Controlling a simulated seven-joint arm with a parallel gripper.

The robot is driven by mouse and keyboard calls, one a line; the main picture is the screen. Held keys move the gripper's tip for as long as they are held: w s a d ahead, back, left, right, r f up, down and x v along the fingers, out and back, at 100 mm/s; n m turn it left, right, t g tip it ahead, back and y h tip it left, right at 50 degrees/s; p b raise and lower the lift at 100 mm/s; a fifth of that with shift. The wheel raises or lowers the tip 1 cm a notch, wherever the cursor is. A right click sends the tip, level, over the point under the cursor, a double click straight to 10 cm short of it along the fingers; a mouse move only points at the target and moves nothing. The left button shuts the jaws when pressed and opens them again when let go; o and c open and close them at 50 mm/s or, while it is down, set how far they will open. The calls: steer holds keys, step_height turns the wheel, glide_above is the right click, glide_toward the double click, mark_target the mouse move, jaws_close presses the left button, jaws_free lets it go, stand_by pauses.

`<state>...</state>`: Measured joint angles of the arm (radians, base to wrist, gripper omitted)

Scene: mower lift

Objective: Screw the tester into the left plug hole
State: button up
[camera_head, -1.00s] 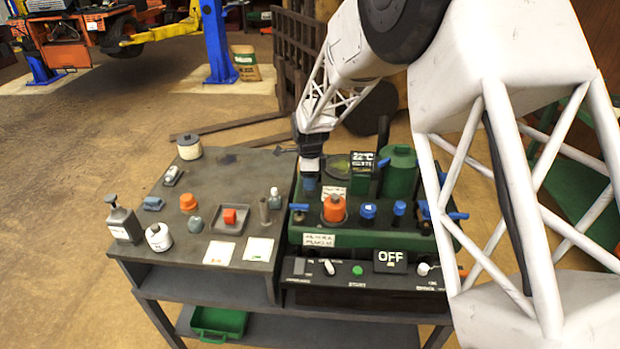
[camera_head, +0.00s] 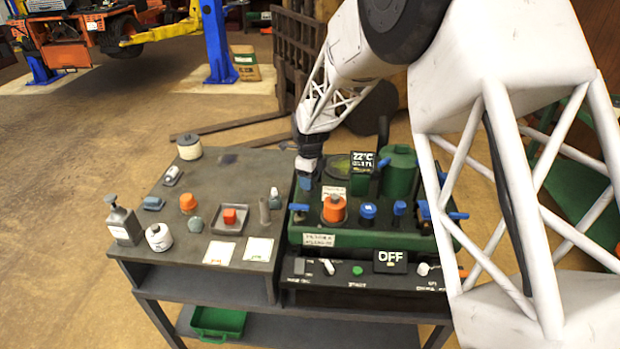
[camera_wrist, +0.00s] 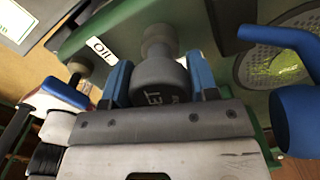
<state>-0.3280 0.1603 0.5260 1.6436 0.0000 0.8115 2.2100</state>
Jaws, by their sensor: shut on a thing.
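My gripper (camera_wrist: 160,82) has its two blue fingers on either side of a dark grey cylinder (camera_wrist: 158,84) with the letters "ET" on it, and is shut on it. A paler, rounded part shows just beyond the cylinder; I cannot tell whether it belongs to it. I cannot tell for sure that the cylinder is the tester. In the head view my gripper (camera_head: 305,181) points down over the back left corner of the green engine block (camera_head: 400,238). An orange cap (camera_head: 334,209) and blue knobs (camera_head: 368,210) stand on the block. The left plug hole cannot be made out.
A blue lever (camera_wrist: 285,40) is close on the right in the wrist view, and an "OIL" label (camera_wrist: 101,50) is at left. A green canister (camera_head: 399,170) and a "22°C" display (camera_head: 363,161) stand behind. The grey table (camera_head: 215,175) at left holds several small items.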

steer(key=shift+f+m, duration=0.15)
steer(key=shift+m, duration=2.05)
steer(key=shift+c, duration=0.7)
steer(key=o, duration=1.2)
steer(key=shift+r, duration=0.25)
steer(key=shift+r, duration=3.9)
